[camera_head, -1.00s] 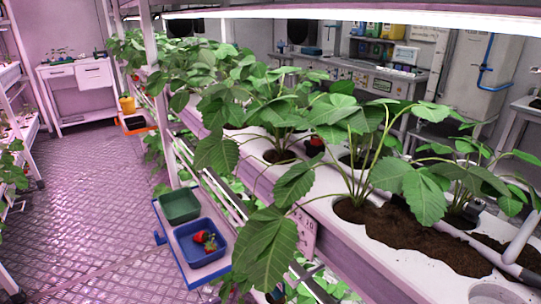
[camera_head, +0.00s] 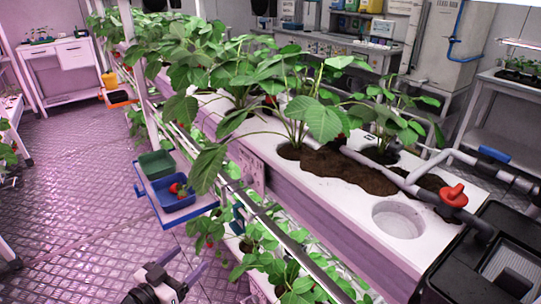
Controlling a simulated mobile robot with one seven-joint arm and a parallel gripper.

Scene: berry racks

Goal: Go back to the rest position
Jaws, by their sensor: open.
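My gripper (camera_head: 187,263) shows at the bottom edge, left of the middle, dark with light parts. Its two fingers stand apart and nothing shows between them. It is low over the aisle floor, nearer than the side shelf and apart from the plants. The rest of my arm is mostly out of view.
A blue tray (camera_head: 167,207) holding red strawberries (camera_head: 176,188) and a green tray (camera_head: 156,164) sit on a blue-edged shelf beside the rack. Strawberry plants (camera_head: 325,118) fill the white planter (camera_head: 330,215). Red berries hang below. The metal floor (camera_head: 60,215) at left is clear.

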